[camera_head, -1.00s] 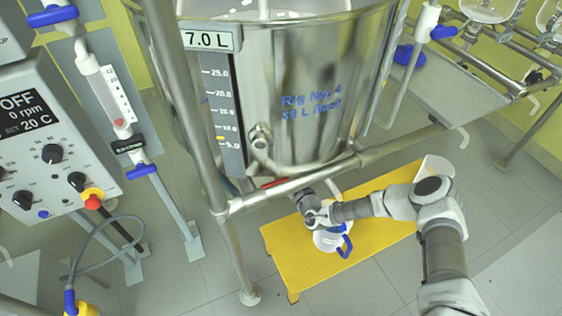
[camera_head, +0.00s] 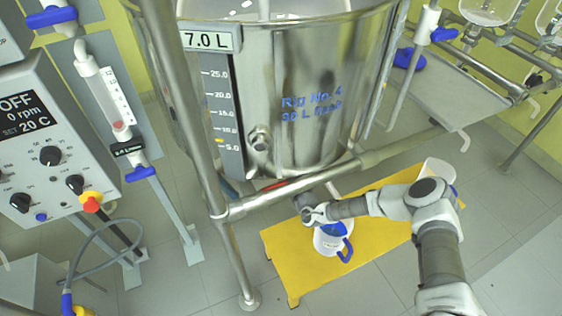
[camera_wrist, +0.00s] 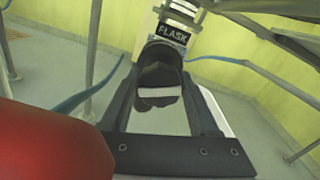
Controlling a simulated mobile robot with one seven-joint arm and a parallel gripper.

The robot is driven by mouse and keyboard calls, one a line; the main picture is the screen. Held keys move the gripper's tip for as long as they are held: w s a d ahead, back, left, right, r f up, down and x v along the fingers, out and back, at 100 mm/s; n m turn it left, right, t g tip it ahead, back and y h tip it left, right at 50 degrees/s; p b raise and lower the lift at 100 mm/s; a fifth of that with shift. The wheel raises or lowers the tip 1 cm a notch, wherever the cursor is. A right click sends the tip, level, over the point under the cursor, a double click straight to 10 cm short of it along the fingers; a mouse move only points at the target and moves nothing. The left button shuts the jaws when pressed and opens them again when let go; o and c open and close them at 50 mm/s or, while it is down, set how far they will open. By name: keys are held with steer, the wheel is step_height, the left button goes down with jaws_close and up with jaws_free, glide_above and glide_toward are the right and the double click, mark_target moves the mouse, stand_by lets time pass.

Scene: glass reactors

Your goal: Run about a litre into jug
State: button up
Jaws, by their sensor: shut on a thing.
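The steel vessel (camera_head: 310,100) fills the upper middle, with a 7.0 L display (camera_head: 208,39) and a level scale. A white jug (camera_head: 327,243) with a blue handle stands upright on a yellow step below it. Blue shows in its opening; I cannot tell whether this is liquid. My gripper (camera_head: 312,213) is under the vessel's front rail, above the jug. In the wrist view its fingers (camera_wrist: 162,85) are shut on a dark handle-like part below a FLASK label (camera_wrist: 172,33). The outlet and any stream are hidden from the head view.
A red bar (camera_head: 287,183) lies behind the rail; a large red part (camera_wrist: 45,145) is close in the wrist view. The frame's rail (camera_head: 290,188) and leg surround my gripper. Another white container (camera_head: 437,172) is at the step's right end. The yellow step (camera_head: 290,272) has free room.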

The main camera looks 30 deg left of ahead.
steer(key=shift+m+p, duration=0.35)
steer(key=shift+m, duration=1.15)
steer(key=o, duration=1.4)
steer(key=shift+d, duration=0.1)
steer(key=p+v, duration=0.5)
steer(key=v, duration=1.2)
steer(key=shift+s+d, duration=0.1)
steer(key=shift+d, duration=0.05)
